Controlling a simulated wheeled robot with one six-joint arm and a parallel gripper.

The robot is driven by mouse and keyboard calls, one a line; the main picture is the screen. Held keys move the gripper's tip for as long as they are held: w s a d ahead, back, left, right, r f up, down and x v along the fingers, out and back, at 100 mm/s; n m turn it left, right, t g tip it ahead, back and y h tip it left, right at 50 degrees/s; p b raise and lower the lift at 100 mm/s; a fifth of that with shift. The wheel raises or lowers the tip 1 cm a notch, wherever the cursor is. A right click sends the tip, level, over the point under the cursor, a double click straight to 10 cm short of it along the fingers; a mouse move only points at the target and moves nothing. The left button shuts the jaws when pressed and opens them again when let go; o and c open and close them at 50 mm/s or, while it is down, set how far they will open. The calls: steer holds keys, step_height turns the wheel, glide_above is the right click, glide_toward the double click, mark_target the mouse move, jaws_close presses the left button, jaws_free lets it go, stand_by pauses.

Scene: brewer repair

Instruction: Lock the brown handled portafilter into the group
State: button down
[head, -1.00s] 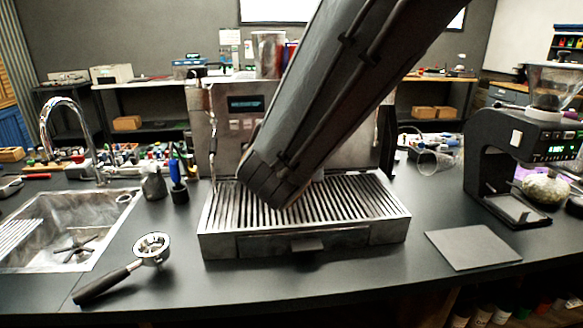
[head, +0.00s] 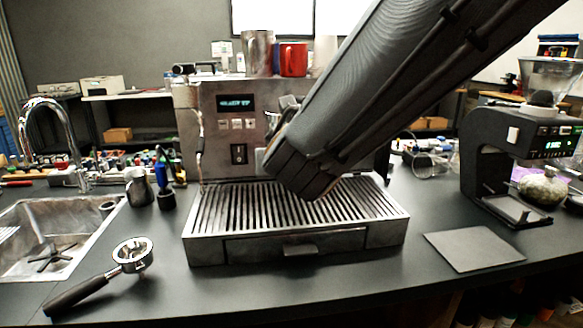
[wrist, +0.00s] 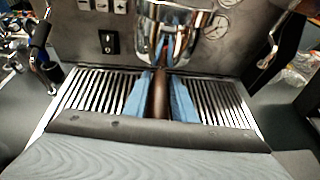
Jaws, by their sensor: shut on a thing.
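The espresso machine (head: 225,105) stands mid-counter with a lit display. In the wrist view, my gripper (wrist: 162,78) has its two blue fingers shut on the brown handle (wrist: 160,98) of a portafilter. The handle points back toward me, above the drip tray slats. Its far end meets round chrome metal at the group (wrist: 172,38). I cannot tell where portafilter ends and group begins, or whether it is seated. In the head view my arm hides the group and my gripper. A black handled portafilter (head: 130,254) lies on the counter at left.
The drip tray (head: 300,248) lies below my arm. A sink with a tap (head: 62,128) is at left, a grinder (head: 487,150) at right, with a dark mat (head: 474,250) before it. Cups, including a red mug (head: 293,60), stand on the machine.

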steer(key=shift+w+d+r+n+y+b, duration=0.15)
steer(key=shift+d+n+y+b, duration=0.4)
steer(key=shift+b, duration=1.05)
steer(key=shift+a+y, duration=0.15)
steer(key=shift+y, duration=0.1)
steer(key=c, duration=1.5)
jaws_free()
steer(key=shift+o, duration=0.6)
